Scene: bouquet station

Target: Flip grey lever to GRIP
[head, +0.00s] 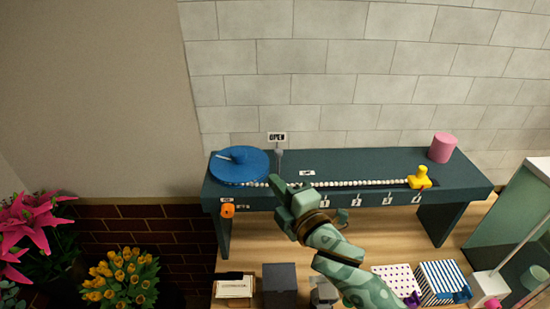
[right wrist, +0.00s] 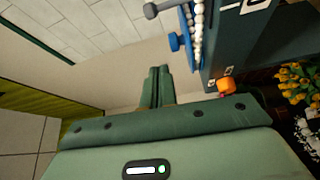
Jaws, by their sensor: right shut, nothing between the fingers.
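The grey lever (head: 279,157) stands up at the back left of the dark teal bench shelf, just right of the blue disc. A sign reading OPEN (head: 277,137) is right above it. In the right wrist view the lever's round grey knob (right wrist: 152,10) shows at the top. My right gripper (head: 278,182) is in front of the lever, its fingers pointing up and left toward it, and appears apart from it. Its fingers (right wrist: 158,86) are shut with nothing between them. My left gripper is not in view.
A blue disc (head: 238,167), a string of white beads (head: 350,183), a yellow piece (head: 420,178) and a pink cylinder (head: 443,148) are on the shelf (head: 385,163). An orange knob (head: 227,211) is on its front edge. Flowers (head: 120,280) stand lower left.

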